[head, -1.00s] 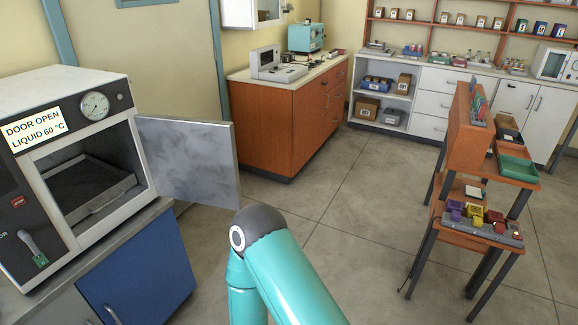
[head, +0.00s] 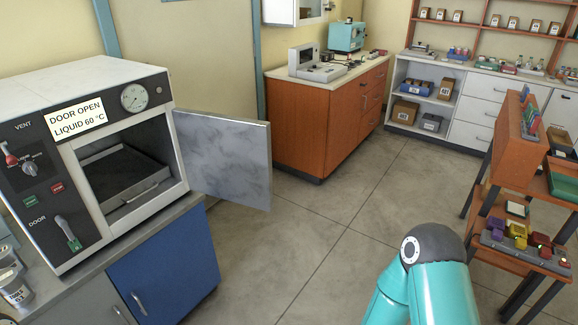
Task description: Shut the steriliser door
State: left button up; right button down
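The steriliser (head: 75,85) stands on a counter at the left of the head view. Its door (head: 225,158) is a grey metal panel, hinged at the right side of the opening and swung wide out to the right. A dark tray (head: 125,175) sits inside the open chamber. The front panel carries a label (head: 76,118) reading "DOOR OPEN LIQUID 60 °C", a gauge (head: 134,97) and a door lever (head: 68,233). A turquoise link of my arm shows at the bottom right, apart from the door. Neither gripper is in view.
A blue cabinet (head: 165,265) is under the steriliser, with cans (head: 14,288) at the counter's left end. An orange cabinet (head: 325,118) stands behind the door. An orange rack (head: 515,140) is at the right. The floor (head: 330,220) between is clear.

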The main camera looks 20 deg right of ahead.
aim_at(226, 157)
jog(key=i, duration=0.9)
jog(key=u, duration=0.05)
